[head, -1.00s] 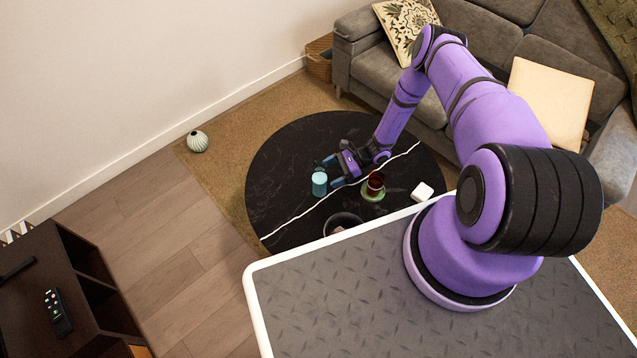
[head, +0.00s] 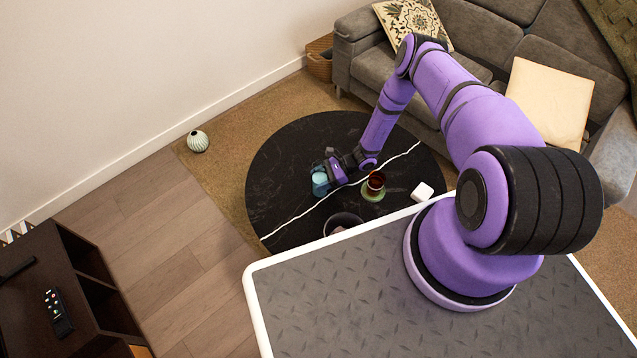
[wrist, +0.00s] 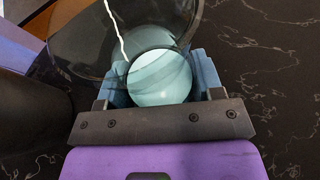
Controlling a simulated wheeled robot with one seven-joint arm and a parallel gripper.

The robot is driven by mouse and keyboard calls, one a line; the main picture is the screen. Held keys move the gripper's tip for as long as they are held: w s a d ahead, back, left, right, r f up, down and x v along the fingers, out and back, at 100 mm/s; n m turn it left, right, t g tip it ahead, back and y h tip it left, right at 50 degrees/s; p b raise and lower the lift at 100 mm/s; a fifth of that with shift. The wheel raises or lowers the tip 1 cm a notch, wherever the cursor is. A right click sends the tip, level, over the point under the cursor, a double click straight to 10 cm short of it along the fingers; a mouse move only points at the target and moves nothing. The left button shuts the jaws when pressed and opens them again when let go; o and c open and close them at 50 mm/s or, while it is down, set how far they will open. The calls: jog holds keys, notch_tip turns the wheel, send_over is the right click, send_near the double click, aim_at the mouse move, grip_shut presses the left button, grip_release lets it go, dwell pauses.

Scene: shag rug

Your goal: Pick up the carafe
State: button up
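The carafe (head: 319,184) is a light blue, upright vessel on the round black table, partly hidden by my gripper in the head view. In the wrist view its pale teal rounded part (wrist: 160,78) lies between the two blue fingers. My gripper (head: 326,181) reaches in from the right, low over the table, with the fingers one on each side of the carafe. In the wrist view my gripper (wrist: 160,80) shows its fingers spread apart; firm contact on both sides is not visible.
The black table (head: 285,150) also holds a brown drink on a green saucer (head: 373,194), a dark bowl (head: 343,222) and a white block (head: 422,191). A clear, dark-looking round glass shape (wrist: 85,45) shows beyond the fingers. The table's left part is clear.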

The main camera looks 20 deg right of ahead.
jog(key=shift+c, duration=0.7)
notch_tip(320, 180, up, 10)
jog(key=shift+w+d+f, duration=0.1)
jog(key=shift+d+f, duration=0.05)
jog(key=n+t, duration=0.1)
jog(key=t, duration=0.1)
send_near(320, 163)
jog(key=d+f+v, duration=0.1)
jog(key=f+v, duration=0.1)
jog(key=v, duration=0.7)
jog(key=shift+d+r, duration=0.25)
jog(key=shift+d, duration=0.2)
jog(key=shift+w, duration=0.1)
jog(key=shift+n+t, duration=0.4)
jog(key=shift+n, duration=0.1)
jog(key=f, duration=0.5)
jog(key=shift+w, duration=0.35)
